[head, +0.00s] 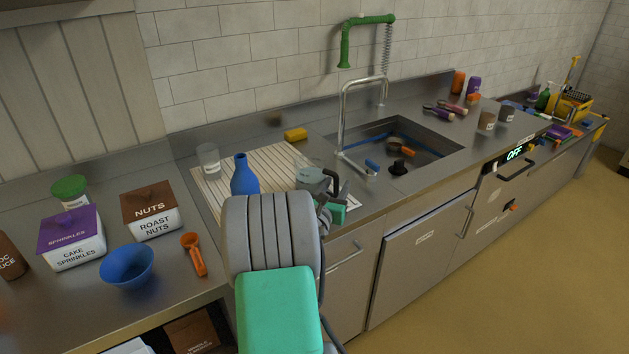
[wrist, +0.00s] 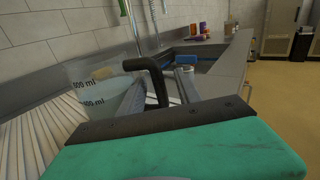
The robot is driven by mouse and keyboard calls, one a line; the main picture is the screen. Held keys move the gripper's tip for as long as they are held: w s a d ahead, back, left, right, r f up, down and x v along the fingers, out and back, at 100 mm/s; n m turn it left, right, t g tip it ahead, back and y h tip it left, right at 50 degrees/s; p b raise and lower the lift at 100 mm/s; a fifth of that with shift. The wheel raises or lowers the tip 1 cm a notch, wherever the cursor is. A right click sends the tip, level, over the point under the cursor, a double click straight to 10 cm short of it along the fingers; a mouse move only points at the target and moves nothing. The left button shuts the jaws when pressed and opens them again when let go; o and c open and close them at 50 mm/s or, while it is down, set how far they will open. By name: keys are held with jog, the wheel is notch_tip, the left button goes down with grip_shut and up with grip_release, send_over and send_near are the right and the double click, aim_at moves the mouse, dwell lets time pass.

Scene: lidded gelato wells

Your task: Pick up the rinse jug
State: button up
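The rinse jug (head: 309,173) is a clear jug with a dark handle, upright at the right end of the ribbed drainboard, left of the sink. In the wrist view the jug (wrist: 90,88) shows its ml marks, and its black handle (wrist: 153,76) rises in front of my gripper. My gripper (head: 336,200) is at the handle side of the jug. Its grey fingers (wrist: 160,92) stand apart, one on each side of the handle, with a gap visible. Whether a finger touches the handle is unclear. My arm hides the jug's lower part in the head view.
A blue bottle (head: 244,177) and a clear cup (head: 208,158) stand on the drainboard (head: 273,158) left of the jug. A yellow sponge (head: 295,134) lies behind. The tall faucet (head: 343,115) and sink (head: 435,150) are to the right. An orange scoop (head: 194,254) lies nearer left.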

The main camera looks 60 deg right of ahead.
jog(key=shift+w+d, duration=0.15)
jog(key=shift+d, duration=0.3)
jog(key=shift+c, duration=0.4)
grip_shut()
dwell(0.7)
